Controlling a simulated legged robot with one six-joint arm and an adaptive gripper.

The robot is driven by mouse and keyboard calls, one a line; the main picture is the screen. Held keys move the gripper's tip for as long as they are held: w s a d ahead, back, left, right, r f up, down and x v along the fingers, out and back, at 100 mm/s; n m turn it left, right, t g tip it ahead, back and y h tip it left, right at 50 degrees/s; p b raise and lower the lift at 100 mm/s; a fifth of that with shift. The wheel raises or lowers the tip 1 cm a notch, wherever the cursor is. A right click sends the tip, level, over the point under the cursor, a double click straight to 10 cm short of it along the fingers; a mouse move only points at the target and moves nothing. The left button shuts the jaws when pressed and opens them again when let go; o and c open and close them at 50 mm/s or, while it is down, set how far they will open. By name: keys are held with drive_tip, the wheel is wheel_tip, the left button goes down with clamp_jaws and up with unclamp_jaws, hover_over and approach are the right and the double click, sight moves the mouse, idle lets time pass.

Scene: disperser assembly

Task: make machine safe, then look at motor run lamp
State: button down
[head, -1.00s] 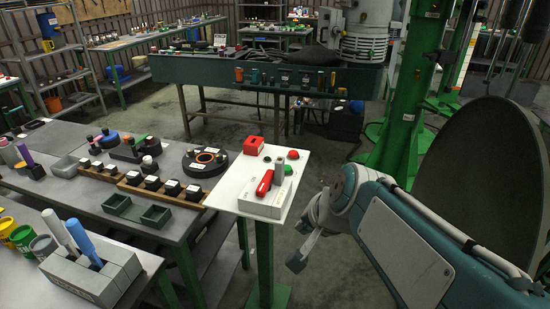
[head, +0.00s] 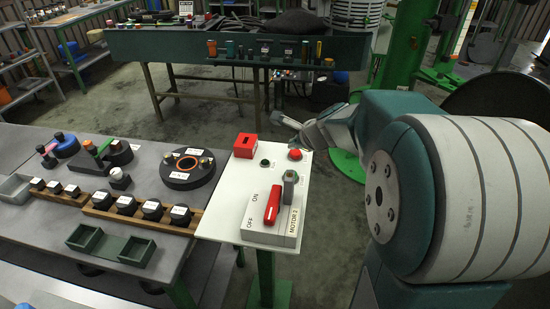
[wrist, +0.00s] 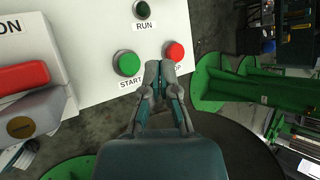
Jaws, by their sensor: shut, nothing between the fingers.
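A white panel (head: 223,218) labelled MOTOR 2 carries a red switch handle (head: 272,205) with ON and OFF marks. Which mark it is set to I cannot tell. A grey block (head: 290,189) stands beside the handle. The run lamp (head: 265,162) is dark green and looks unlit; it shows under no cover in the wrist view (wrist: 142,9). The green start button (wrist: 127,63) and red stop button (wrist: 174,52) sit below it there. My gripper (wrist: 160,68) is shut and empty at the panel's edge, its tips appearing between the two buttons; contact is unclear.
A red box (head: 246,146) sits on the panel's far left corner. A grey workbench (head: 140,200) with parts adjoins the panel on the left. A green bench (head: 150,42) stands behind, and a green column (head: 405,40) at back right. Floor between is open.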

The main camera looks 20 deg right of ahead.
drive_tip(key=shift+w+d+f+m, duration=0.1)
drive_tip(key=shift+w+d+m, duration=0.1)
drive_tip(key=shift+w, duration=0.2)
drive_tip(key=shift+w+d+f+m, duration=0.1)
drive_tip(key=shift+w+m, duration=0.1)
drive_tip(key=shift+w, duration=0.15)
drive_tip(key=shift+f, duration=4.45)
drive_tip(key=shift+f, duration=0.3)
drive_tip(key=shift+f, duration=0.95)
drive_tip(key=shift+r, duration=0.15)
drive_tip(key=shift+d+r, duration=0.1)
drive_tip(key=shift+r, duration=1.1)
